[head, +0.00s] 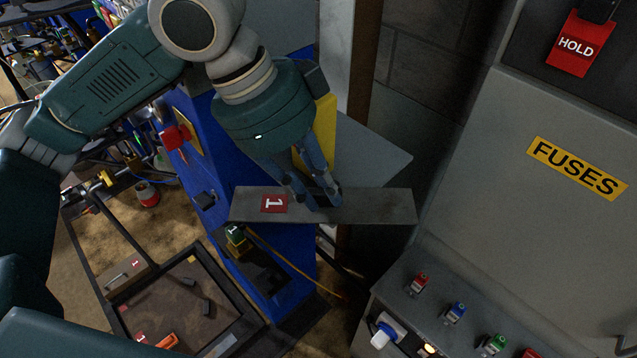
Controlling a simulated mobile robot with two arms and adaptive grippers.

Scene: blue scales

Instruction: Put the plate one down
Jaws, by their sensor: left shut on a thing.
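Plate one (375,205) is a long grey metal bar with a red label marked 1 near its left end. My left gripper (316,200) is shut on it near its middle, with the fingers pointing down. The plate appears raised, lying roughly level across the picture in front of the blue scales (273,280). A flat grey surface (370,160) shows behind the plate; the plate and gripper hide part of it. I cannot tell the gap between them. My right gripper is not in view.
A grey cabinet with a yellow FUSES sign (577,168) and a red HOLD tag (576,45) stands at the right. Its panel (455,313) has coloured buttons. A dark-framed tray (185,300) with small items is at lower left. A cluttered area lies at upper left.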

